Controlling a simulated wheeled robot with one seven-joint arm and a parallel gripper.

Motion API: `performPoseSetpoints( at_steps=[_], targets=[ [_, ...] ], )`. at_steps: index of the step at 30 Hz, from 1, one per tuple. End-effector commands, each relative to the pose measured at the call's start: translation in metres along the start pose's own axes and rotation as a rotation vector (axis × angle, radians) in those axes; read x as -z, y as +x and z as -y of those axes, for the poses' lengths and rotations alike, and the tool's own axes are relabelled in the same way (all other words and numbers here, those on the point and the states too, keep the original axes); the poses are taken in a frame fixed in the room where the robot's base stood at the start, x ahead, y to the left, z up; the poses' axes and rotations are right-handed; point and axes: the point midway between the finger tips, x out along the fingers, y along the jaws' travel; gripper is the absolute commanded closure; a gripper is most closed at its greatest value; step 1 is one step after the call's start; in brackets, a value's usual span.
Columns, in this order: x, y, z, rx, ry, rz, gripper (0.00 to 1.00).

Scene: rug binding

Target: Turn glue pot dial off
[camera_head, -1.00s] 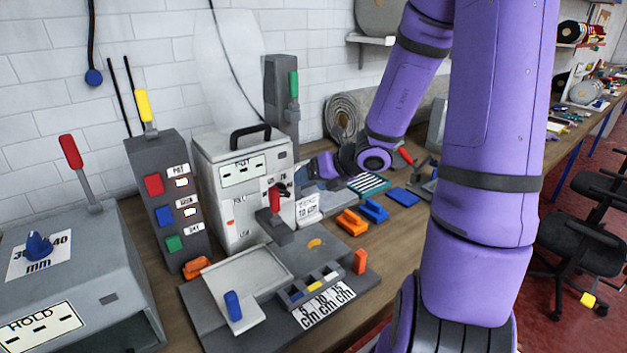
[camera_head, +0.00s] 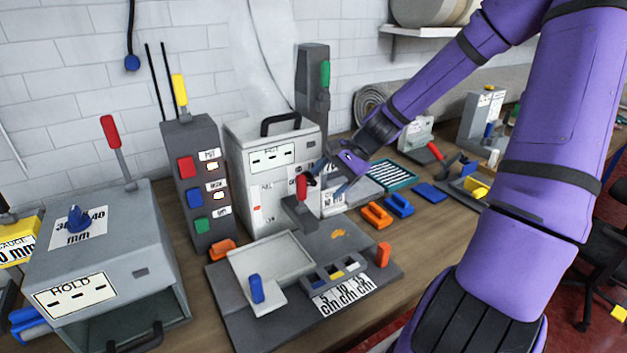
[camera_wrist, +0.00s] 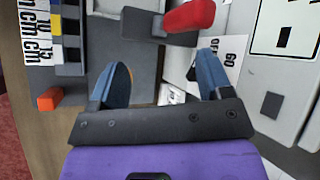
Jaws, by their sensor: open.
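The pale grey box (camera_head: 245,150) with a black carry handle and printed labels on its front, likely the glue pot, stands against the wall in the head view. Its front panel also shows in the wrist view (camera_wrist: 295,75). My gripper (camera_head: 325,176) is at the box's right front, close to the red-handled lever (camera_head: 302,187). In the wrist view my gripper (camera_wrist: 164,62) has two blue fingers spread apart with nothing between them. The red handle (camera_wrist: 190,15) lies just beyond the fingertips. I cannot make out the dial; the gripper covers part of the front.
A dark base (camera_head: 225,305) with a pale tray and an orange peg is in front. A button box (camera_head: 182,140) and a grey HOLD machine (camera_head: 165,270) stand left. Orange (camera_head: 376,215) and blue (camera_head: 399,204) blocks lie right. My arm crosses the right side.

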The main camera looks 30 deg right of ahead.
Motion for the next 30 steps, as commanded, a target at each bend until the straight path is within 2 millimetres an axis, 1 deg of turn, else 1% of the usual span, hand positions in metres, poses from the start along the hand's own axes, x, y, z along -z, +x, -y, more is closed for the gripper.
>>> performPoseSetpoints(
  at_steps=[1, 5, 9, 13, 17, 20, 23, 30],
  targets=[
    [0.004, -0.004, 0.003, -0.004, -0.105, -0.008, 0.28],
    [0.013, -0.015, 0.012, -0.022, -0.422, -0.046, 0.28],
    [0.025, -0.033, 0.025, -0.041, -0.758, -0.107, 0.28],
    [0.033, -0.047, 0.036, -0.057, -0.98, -0.162, 0.28],
    [0.037, -0.054, 0.041, -0.067, -1.086, -0.191, 0.28],
    [0.038, -0.052, 0.043, -0.07, -1.106, -0.196, 0.28],
    [0.039, -0.044, 0.043, -0.072, -1.107, -0.193, 0.28],
    [0.045, -0.012, 0.044, -0.072, -1.105, -0.191, 0.28]
  ],
)
